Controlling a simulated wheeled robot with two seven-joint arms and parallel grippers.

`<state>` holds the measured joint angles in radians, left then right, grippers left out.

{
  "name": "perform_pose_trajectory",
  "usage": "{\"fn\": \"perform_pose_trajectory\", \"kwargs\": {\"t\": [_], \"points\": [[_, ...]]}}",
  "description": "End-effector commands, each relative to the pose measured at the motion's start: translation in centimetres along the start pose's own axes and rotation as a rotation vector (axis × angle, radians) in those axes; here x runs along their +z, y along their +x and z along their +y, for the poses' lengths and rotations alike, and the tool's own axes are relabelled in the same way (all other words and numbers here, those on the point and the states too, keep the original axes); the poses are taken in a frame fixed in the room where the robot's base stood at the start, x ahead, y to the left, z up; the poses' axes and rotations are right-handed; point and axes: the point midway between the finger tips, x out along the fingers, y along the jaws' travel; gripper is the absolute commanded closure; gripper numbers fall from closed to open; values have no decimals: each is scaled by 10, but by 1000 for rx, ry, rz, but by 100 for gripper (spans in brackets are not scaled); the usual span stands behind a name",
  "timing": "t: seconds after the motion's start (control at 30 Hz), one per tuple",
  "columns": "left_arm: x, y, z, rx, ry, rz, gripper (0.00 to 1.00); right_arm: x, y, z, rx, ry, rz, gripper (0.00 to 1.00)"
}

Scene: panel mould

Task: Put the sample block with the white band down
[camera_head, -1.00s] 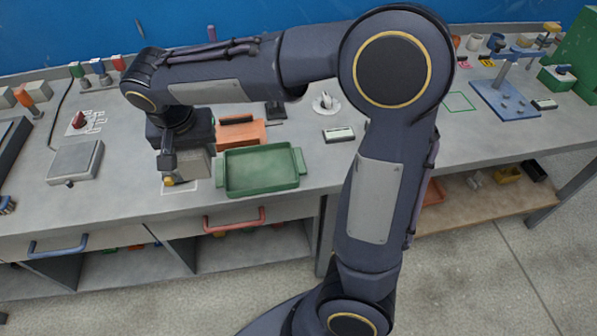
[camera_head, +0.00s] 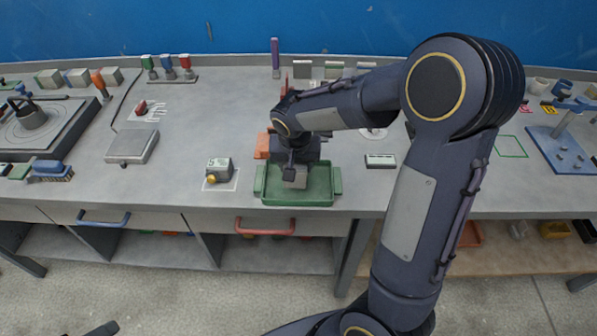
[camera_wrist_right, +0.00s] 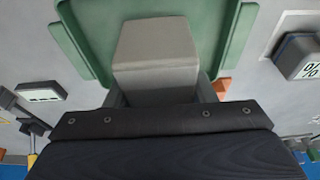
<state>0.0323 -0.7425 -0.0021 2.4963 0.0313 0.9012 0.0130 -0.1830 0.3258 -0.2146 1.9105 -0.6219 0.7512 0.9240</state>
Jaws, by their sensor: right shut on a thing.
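My right gripper (camera_head: 293,172) points down over the green tray (camera_head: 262,190) and is shut on a plain grey sample block (camera_head: 296,184). In the right wrist view the block (camera_wrist_right: 155,57) sits between the fingers (camera_wrist_right: 160,97), with the green tray (camera_wrist_right: 222,40) behind it. No white band shows on the faces I see. I cannot tell whether the block touches the tray floor. My left gripper does not show.
A grey device with a yellow knob (camera_head: 219,170) stands left of the tray, on a white-outlined square. A small white-faced box (camera_head: 380,160) lies to the right. An orange object (camera_head: 262,146) is behind the tray. A grey scale (camera_head: 132,146) sits farther left.

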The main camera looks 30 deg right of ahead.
Motion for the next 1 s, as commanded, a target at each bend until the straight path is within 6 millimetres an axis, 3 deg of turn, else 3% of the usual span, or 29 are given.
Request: {"fn": "perform_pose_trajectory", "kwargs": {"t": [0.1, 0.3, 0.73, 0.77, 0.9, 1.0], "points": [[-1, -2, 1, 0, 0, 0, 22, -2, 12, 9, 2, 2, -2, 83], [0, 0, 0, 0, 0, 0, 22, 6, 38, 7, 1, -1, -1, 83], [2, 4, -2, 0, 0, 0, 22, 8, 44, 6, -1, 0, 1, 83], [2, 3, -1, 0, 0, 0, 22, 8, 42, 7, 0, 0, 0, 46], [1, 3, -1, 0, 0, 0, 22, 8, 42, 7, 0, 0, 0, 28], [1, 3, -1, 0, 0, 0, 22, 8, 42, 7, 0, 0, 0, 28]]}}
